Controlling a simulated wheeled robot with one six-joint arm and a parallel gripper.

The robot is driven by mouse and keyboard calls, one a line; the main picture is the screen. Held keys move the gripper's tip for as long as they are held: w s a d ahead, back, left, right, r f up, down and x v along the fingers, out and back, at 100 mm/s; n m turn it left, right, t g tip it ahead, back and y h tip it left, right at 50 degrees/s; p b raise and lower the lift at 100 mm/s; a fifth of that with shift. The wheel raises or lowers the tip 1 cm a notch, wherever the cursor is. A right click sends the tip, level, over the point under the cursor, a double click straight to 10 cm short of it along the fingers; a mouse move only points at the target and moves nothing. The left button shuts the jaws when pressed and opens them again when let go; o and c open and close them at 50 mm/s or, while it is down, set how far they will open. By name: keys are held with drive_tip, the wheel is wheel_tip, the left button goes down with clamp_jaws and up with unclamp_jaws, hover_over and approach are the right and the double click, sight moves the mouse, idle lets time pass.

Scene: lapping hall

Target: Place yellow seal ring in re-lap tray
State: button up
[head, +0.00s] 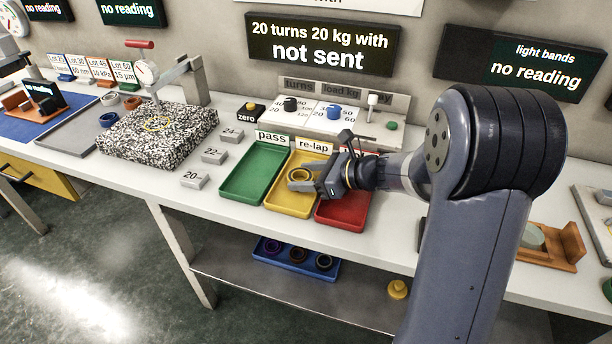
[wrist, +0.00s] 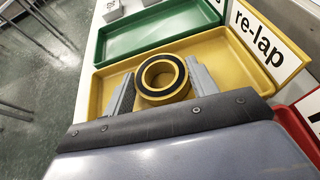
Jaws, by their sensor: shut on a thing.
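The yellow seal ring (wrist: 140,92), with a dark band on its upper face, is between the two fingers of my gripper (wrist: 154,88) in the wrist view. My gripper is shut on it. In the head view the ring (head: 299,175) shows between the fingers of my gripper (head: 302,178), over the yellow re-lap tray (head: 277,198). The tray also shows in the wrist view (wrist: 98,97), under and around the ring. Whether the ring touches the tray floor I cannot tell. The gripper body hides part of the tray.
The green pass tray (head: 237,190) is left of the re-lap tray, and a red tray (head: 345,213) is on its right, partly under my arm. A re-lap label (wrist: 262,42) stands at the tray's back edge. Small grey blocks (head: 213,156) and a speckled plate (head: 160,140) are further left.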

drive_tip(key=shift+f, duration=0.25)
drive_tip(key=o, duration=1.1)
drive_tip(key=shift+r, duration=0.1)
drive_tip(key=shift+r, duration=0.15)
drive_tip(key=shift+s+d+r, duration=0.1)
drive_tip(key=shift+d+r, duration=0.15)
drive_tip(key=shift+d, duration=0.05)
drive_tip(key=p+v, duration=0.1)
drive_tip(key=v, duration=1)
drive_tip(key=shift+s+d+f+p, duration=0.1)
drive_tip(key=shift+d+p, duration=0.05)
drive_tip(key=shift+p, duration=0.25)
